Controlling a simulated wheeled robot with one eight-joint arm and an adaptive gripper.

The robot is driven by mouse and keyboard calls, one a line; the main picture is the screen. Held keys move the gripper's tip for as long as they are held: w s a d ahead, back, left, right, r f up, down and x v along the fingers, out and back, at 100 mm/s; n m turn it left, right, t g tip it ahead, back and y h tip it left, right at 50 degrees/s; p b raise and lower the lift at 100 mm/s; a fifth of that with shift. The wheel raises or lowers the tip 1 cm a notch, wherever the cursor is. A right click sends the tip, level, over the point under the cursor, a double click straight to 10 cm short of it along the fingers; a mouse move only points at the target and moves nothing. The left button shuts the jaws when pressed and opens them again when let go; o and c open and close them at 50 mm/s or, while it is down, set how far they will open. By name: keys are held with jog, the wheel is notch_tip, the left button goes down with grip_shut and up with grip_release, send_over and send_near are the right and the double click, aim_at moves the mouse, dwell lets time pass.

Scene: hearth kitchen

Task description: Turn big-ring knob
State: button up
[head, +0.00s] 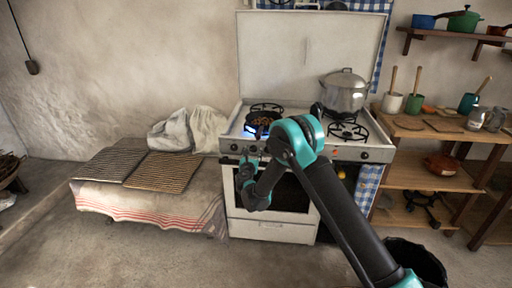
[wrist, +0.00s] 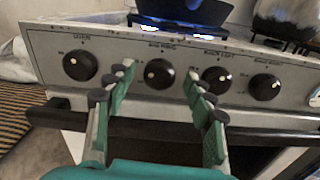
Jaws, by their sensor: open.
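The big-ring knob (wrist: 159,73) is a round black knob with a pale mark, on the white stove's front panel. Its label reads roughly "BIG RING". My gripper (wrist: 162,75) is open, with teal-and-grey fingers pointing at the panel. In the wrist view the knob appears between the two fingertips, with nothing held. I cannot tell whether the fingertips reach around the knob or stop short of it. In the head view my gripper (head: 245,162) is at the left part of the panel, and my arm hides some of the stove front.
The oven knob (wrist: 80,64) is left of it; the back-left knob (wrist: 217,79) and another knob (wrist: 265,86) are right. The oven handle bar (wrist: 60,116) runs below. A dark pan (head: 262,118) sits over blue flame. A lidded pot (head: 344,92) stands back right.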

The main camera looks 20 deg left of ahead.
jog(key=shift+w+a, duration=0.15)
jog(key=shift+w, duration=0.3)
jog(key=c, duration=1.2)
jog(key=shift+o, duration=0.2)
jog(key=m, duration=0.6)
jog(key=shift+f+m, duration=0.1)
jog(key=shift+m, duration=0.2)
jog(key=m, duration=0.3)
jog(key=shift+d+m, duration=0.2)
jog(key=shift+m, duration=0.1)
jog(key=shift+f+m, duration=0.1)
jog(key=shift+m, duration=1.7)
